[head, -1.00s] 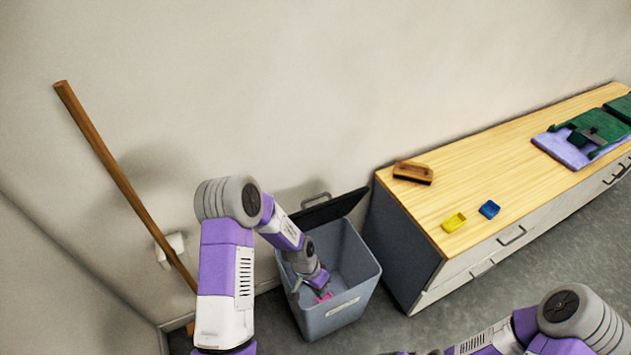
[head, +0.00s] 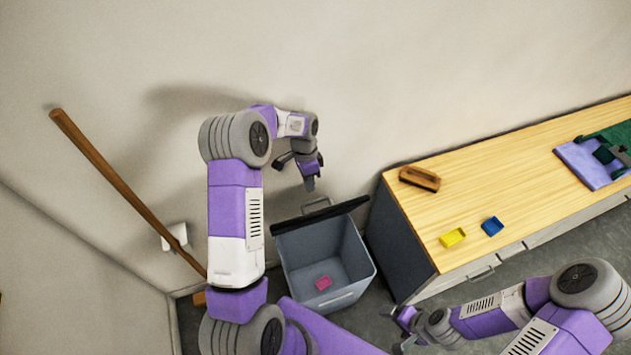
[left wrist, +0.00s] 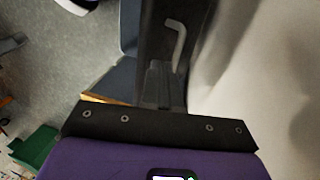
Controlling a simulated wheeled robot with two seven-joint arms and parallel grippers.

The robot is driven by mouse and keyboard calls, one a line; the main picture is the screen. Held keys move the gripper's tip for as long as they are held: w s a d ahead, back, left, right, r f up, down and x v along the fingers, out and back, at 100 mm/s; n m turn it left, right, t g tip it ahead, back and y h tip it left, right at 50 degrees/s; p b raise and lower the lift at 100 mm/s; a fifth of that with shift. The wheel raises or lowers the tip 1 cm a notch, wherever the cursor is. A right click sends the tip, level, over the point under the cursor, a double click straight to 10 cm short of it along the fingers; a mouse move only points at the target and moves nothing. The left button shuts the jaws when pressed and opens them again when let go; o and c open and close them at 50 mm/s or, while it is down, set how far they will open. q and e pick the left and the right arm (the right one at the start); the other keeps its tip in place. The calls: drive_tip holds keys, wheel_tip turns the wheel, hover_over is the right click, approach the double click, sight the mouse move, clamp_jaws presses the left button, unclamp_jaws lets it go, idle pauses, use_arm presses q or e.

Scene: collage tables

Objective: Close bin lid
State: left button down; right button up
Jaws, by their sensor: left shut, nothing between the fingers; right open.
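The grey bin (head: 352,250) stands on the floor against the wall, left of the cabinet. Its dark lid (head: 347,209) is open, standing up at the bin's wall side, with a handle (head: 317,205) at its upper edge. A pink block (head: 323,283) lies inside the bin. My left gripper (head: 310,186) is shut and empty, just above the handle in the head view; contact cannot be told. In the left wrist view the handle (left wrist: 177,45) and dark lid (left wrist: 153,30) show beyond the fingers (left wrist: 160,85). My right gripper (head: 402,330) is open at the bottom, right of the bin.
A wooden-topped cabinet (head: 500,170) stands right of the bin. A wooden pole (head: 120,185) leans on the wall at left.

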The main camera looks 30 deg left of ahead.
sight(311, 203)
use_arm(q)
drive_tip(key=x, duration=0.8)
drive_tip(key=shift+s+f+b, duration=0.15)
drive_tip(key=shift+f+b, duration=0.2)
use_arm(e)
drive_tip(key=shift+s+f, duration=0.15)
drive_tip(key=shift+f, duration=0.25)
